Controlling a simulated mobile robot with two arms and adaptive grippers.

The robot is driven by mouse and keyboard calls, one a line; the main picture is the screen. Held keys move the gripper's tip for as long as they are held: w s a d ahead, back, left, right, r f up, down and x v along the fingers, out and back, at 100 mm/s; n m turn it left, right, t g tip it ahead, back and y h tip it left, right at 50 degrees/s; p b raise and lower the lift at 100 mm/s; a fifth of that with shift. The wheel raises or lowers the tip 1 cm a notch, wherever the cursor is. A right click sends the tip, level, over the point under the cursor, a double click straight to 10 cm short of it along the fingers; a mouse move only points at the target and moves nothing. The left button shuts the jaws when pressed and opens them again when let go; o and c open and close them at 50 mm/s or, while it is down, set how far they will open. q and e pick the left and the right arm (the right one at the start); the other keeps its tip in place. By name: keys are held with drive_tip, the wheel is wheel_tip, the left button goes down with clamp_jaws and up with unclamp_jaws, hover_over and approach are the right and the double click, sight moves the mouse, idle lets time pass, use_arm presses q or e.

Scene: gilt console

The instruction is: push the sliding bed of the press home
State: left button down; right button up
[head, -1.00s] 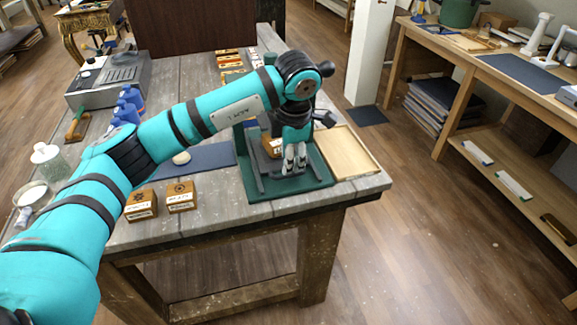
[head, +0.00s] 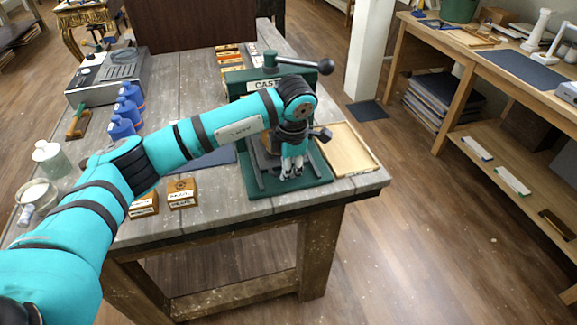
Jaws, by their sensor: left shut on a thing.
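The green press (head: 240,88) stands at the right front of the table, with a black ball-ended lever on top and a label on its head that is partly covered by my arm. Its sliding bed (head: 266,161) lies low between the rails over the green base, and my arm and wrist hide much of it. My left gripper (head: 291,174) points down at the front right of the bed, over the press base. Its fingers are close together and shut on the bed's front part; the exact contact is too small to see. My right gripper is not in view.
A shallow wooden tray (head: 345,150) lies right of the press. Two small wooden blocks, one of them here (head: 181,193), sit at the table's front.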

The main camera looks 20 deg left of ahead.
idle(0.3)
use_arm(q)
drive_tip(key=shift+w+a, duration=0.15)
drive_tip(key=shift+w, duration=0.1)
drive_tip(key=w+a+b, duration=0.2)
drive_tip(key=w, duration=0.1)
drive_tip(key=shift+f, duration=0.1)
drive_tip(key=shift+w+a, duration=0.1)
drive_tip(key=shift+a, duration=0.05)
drive_tip(key=shift+r, duration=0.25)
drive_tip(key=c, duration=1.4)
unclamp_jaws()
drive_tip(key=shift+w+f, duration=0.1)
drive_tip(key=shift+f, duration=0.05)
